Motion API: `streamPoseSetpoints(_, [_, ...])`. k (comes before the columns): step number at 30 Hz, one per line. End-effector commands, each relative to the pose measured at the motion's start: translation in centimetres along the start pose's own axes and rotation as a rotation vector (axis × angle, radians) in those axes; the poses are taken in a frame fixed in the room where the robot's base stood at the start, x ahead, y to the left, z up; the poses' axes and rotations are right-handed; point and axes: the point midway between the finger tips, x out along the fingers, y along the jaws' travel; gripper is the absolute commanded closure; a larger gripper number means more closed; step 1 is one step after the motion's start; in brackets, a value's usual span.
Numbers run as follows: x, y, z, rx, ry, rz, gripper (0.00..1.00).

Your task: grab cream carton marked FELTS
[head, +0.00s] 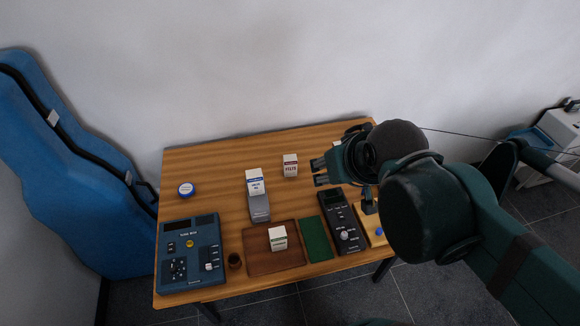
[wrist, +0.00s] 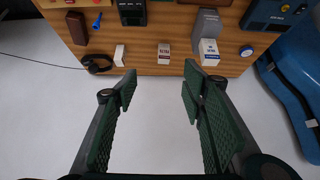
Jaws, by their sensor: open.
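The cream carton with red lettering that appears to read FELTS (head: 290,168) stands upright towards the back of the wooden table, near its middle. In the wrist view the same carton (wrist: 164,56) stands near the table edge, beyond the fingertips and roughly between them. My gripper (head: 317,172) is to the right of the carton in the head view, apart from it. In the wrist view my gripper (wrist: 159,86) is open and empty, with both fingers spread.
A blue-marked carton (head: 255,180) stands by a grey box (head: 260,210). A green-marked carton (head: 278,240) sits on a brown tray (head: 261,264). Another pale carton (wrist: 119,55) stands beside headphones (wrist: 97,64). A round blue-rimmed tin (head: 186,189) lies left. Bare wood surrounds the FELTS carton.

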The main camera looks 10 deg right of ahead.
Motion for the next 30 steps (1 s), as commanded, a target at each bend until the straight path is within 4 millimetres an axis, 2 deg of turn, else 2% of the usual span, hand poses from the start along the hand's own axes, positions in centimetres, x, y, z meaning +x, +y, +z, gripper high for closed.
streamPoseSetpoints(7, [0.2, 0.0, -0.4, -0.020, -0.008, 0.001, 0.59])
streamPoseSetpoints(14, [1.3, 0.0, -1.7, -0.093, -0.039, 0.002, 0.59])
streamPoseSetpoints(30, [6.0, -0.1, -6.2, -0.364, -0.154, -0.005, 0.59])
